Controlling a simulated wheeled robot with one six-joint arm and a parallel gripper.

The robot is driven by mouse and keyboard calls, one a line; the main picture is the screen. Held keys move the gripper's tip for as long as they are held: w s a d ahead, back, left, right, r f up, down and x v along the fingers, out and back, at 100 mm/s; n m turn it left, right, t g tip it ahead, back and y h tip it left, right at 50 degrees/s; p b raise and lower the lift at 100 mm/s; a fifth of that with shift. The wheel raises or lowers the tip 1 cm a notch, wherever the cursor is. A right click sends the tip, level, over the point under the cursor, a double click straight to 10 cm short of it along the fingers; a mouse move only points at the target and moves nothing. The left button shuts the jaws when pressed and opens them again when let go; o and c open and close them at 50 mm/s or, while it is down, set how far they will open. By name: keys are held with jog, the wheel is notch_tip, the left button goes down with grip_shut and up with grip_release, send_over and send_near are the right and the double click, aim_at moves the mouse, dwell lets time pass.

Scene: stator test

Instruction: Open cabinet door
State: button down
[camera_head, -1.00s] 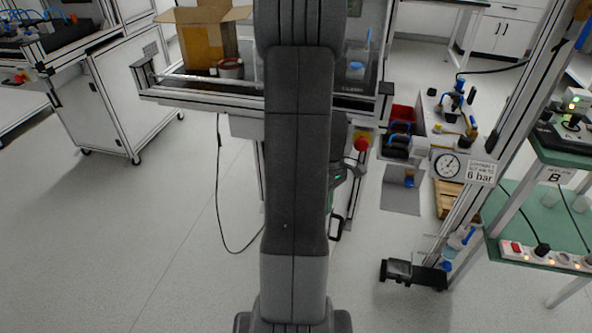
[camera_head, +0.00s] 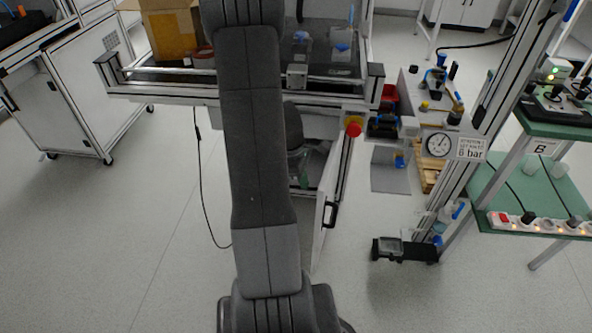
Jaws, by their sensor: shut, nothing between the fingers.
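The cabinet door (camera_head: 322,232) is a white panel under the test bench, seen nearly edge-on and swung out towards me. Its black handle (camera_head: 330,214) is on the right-hand face. The cabinet opening lies behind and left of it, partly covered by my arm. The end of my arm with my gripper (camera_head: 303,172) is partly visible between my forearm and the door, at the opening, left of the handle and apart from it. It is shut and holds nothing; its fingertips are mostly hidden.
A red emergency button (camera_head: 353,126) juts from the bench's right corner. A cardboard box (camera_head: 174,36) stands on the bench. A black cable (camera_head: 203,190) hangs to the floor at left. A frame post with a gauge (camera_head: 438,145) and a black pedal (camera_head: 404,250) stand at right. Floor at left is clear.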

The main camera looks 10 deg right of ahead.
jog(key=shift+s+d+r, duration=0.1)
jog(key=shift+s+d, duration=0.25)
jog(key=shift+d, duration=0.35)
jog(key=shift+s+d+r, duration=0.1)
jog(key=shift+s+d, duration=0.2)
jog(key=shift+d, duration=0.35)
jog(key=s+d+n, duration=0.3)
jog(key=d, duration=0.5)
jog(key=shift+s+d+t+p, duration=0.3)
jog(key=shift+s+d+p, duration=0.05)
jog(key=shift+s+p, duration=0.1)
jog(key=a+r+p, duration=0.1)
jog(key=a+r, duration=0.1)
jog(key=r, duration=0.1)
jog(key=a+r+p, duration=0.1)
jog(key=a+r, duration=0.1)
jog(key=r, duration=0.1)
jog(key=a+r+p, duration=0.1)
jog(key=a+r, duration=0.1)
jog(key=r, duration=0.1)
jog(key=shift+w+a+r, duration=0.25)
jog(key=shift+w+r, duration=0.05)
jog(key=shift+r, duration=0.05)
